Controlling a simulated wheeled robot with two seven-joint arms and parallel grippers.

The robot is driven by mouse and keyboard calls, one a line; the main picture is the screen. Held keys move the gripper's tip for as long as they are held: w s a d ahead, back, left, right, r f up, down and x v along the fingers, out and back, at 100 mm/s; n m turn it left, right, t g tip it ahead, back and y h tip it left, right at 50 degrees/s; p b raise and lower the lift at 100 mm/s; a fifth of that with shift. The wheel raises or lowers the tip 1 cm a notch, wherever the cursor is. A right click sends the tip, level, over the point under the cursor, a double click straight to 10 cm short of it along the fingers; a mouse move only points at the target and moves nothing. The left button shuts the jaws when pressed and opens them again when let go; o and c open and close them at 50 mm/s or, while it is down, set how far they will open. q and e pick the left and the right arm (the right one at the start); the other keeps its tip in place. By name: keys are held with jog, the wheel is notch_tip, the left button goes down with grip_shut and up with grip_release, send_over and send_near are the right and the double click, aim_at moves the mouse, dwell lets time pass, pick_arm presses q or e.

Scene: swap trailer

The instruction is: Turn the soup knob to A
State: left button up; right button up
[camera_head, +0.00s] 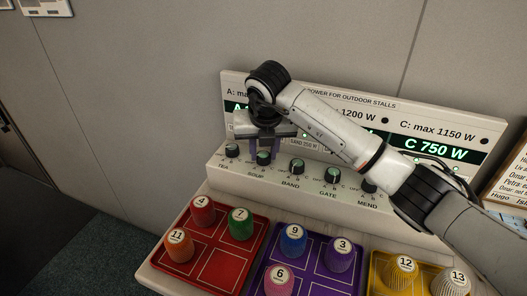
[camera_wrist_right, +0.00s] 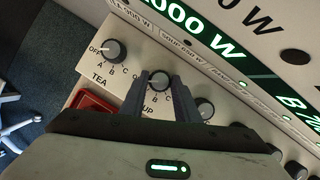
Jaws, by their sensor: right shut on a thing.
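The soup knob (camera_head: 263,158) is a small dark round knob, second from the left in the row on the white power panel. It also shows in the right wrist view (camera_wrist_right: 159,79), between the two dark fingers. My right gripper (camera_head: 264,152) reaches down from above and is shut on the soup knob, one finger on each side. The fingers and gripper body partly hide the knob and its letters. I cannot tell which letter the soup knob points to. My left gripper is not in view.
The tea knob (camera_head: 232,150) is close on the left of the gripper, the band knob (camera_head: 297,166) on the right. Below the panel are red (camera_head: 229,264), purple (camera_head: 308,271) and yellow (camera_head: 376,287) trays with numbered cylinders. My right arm crosses in front of the display.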

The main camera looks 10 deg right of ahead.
jog(key=n+y+b, duration=0.1)
jog(key=n, duration=0.1)
jog(key=shift+d+f+n, duration=0.1)
jog(key=shift+d+n, duration=0.05)
jog(key=shift+n, duration=0.25)
jog(key=n+y+b, duration=0.1)
jog(key=n, duration=0.1)
jog(key=shift+d+n, duration=0.1)
jog(key=shift+n, duration=0.3)
jog(key=shift+n+y+b, duration=0.3)
jog(key=shift+n+b, duration=0.1)
jog(key=shift+n, duration=0.4)
jog(key=shift+g, duration=0.3)
jog(key=o, duration=1)
jog(key=shift+o, duration=0.2)
